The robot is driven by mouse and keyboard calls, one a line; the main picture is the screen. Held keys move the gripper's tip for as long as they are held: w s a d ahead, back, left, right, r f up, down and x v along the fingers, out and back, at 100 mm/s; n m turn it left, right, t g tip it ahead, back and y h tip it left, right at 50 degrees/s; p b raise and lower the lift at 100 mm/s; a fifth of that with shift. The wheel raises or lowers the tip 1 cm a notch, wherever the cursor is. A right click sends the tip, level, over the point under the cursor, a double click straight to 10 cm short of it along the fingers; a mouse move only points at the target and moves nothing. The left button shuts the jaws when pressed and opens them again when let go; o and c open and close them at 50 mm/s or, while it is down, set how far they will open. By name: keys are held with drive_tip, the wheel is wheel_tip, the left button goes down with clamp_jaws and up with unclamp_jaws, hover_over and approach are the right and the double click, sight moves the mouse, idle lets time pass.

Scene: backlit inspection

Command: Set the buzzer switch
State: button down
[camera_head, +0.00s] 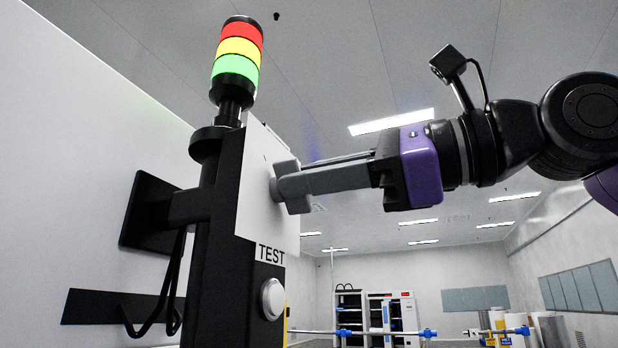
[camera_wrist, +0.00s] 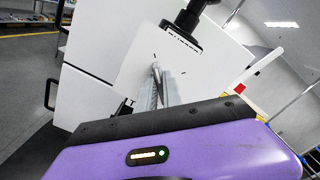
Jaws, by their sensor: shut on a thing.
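My gripper (camera_head: 289,186) reaches in from the right and is shut on the buzzer switch at the face of a white plate (camera_head: 262,151). The fingers cover most of the switch, so its setting cannot be read. The plate is on a dark upright post box below a lit signal tower (camera_head: 238,49) with red, yellow and green bands. In the wrist view, my gripper's fingers (camera_wrist: 160,86) meet the plate (camera_wrist: 133,67), where short dark marks show around the fingertips.
A round pale button (camera_head: 272,299) sits under the TEST label (camera_head: 270,254), below my gripper. A black bracket (camera_head: 152,212) and hanging cables stand by the white wall at left. Shelves (camera_head: 349,311) and a blue-jointed rail are far behind.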

idle(0.6)
drive_tip(key=c, duration=1.5)
unclamp_jaws()
drive_tip(key=b+v, duration=0.2)
drive_tip(key=v, duration=0.6)
